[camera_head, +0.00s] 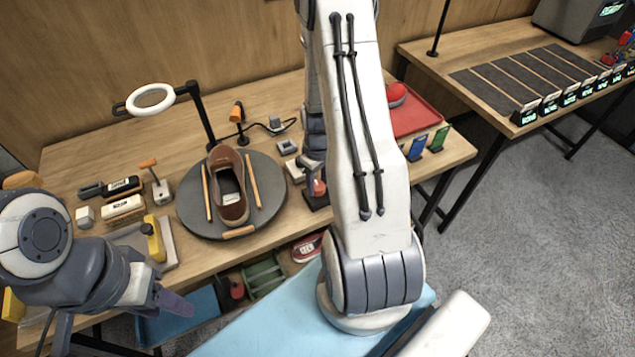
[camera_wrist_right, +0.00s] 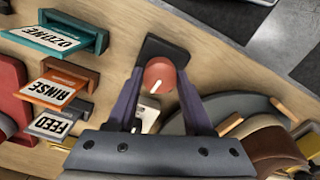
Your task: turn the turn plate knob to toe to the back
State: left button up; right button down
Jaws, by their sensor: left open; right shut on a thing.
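The dark round turn plate (camera_head: 185,212) lies on the wooden table. A brown shoe (camera_head: 241,213) rests on it between orange bars; its opening lies toward the near end and its toe appears to point to the back. The red turn plate knob (camera_wrist_right: 158,75) has a white pointer line and sits on a dark base beside the plate; it shows small in the head view (camera_head: 319,188). My right gripper (camera_wrist_right: 162,82) is shut on the knob, a finger on each side. My left gripper (camera_head: 177,304) is open and empty at the lower left, apart from the plate.
A ring lamp (camera_head: 150,99) stands behind the plate. Brushes and blocks, including a yellow-handled tool (camera_head: 154,238), lie left of it. A red tray (camera_head: 423,118) and colored card holders (camera_wrist_right: 60,80) lie right of the knob. A blue bin (camera_head: 185,318) sits below the table edge.

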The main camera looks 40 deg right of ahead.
aim_at(318, 185)
jog(key=shift+n, duration=0.6)
jog(key=shift+c, duration=1.4)
grip_release()
notch_tip(318, 185, up, 10)
jog(key=b, duration=0.1)
jog(key=shift+r, duration=0.25)
